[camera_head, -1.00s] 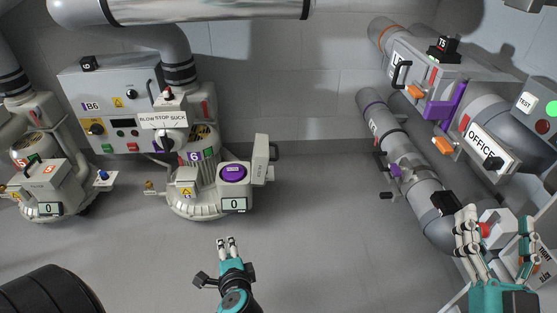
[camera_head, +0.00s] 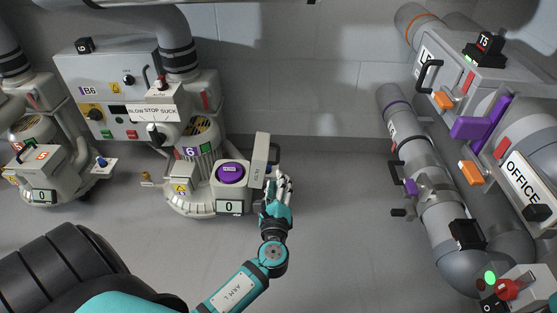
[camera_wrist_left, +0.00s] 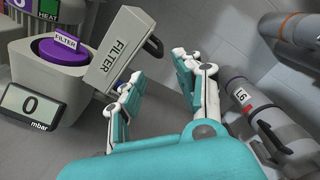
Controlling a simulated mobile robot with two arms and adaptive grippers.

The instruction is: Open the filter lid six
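Blower six (camera_head: 194,176) stands left of centre in the head view. The purple filter (camera_head: 231,172) shows uncovered in the top of its filter box. The grey filter lid (camera_head: 260,156) stands raised at the box's right side. In the left wrist view the lid (camera_wrist_left: 118,50) is marked FILTER and has a black handle (camera_wrist_left: 154,46). My left gripper (camera_head: 277,184) is just right of the lid in the head view. In the left wrist view its fingers (camera_wrist_left: 156,75) are apart with nothing between them. Contact with the lid cannot be told. My right gripper is not in view.
A grey control box (camera_head: 110,90) stands behind blower six. Another blower (camera_head: 45,160) is at the left. Thick grey pipes (camera_head: 425,180) and an OFFICE-marked pipe part (camera_head: 523,188) fill the right side. The floor (camera_head: 335,215) between is clear.

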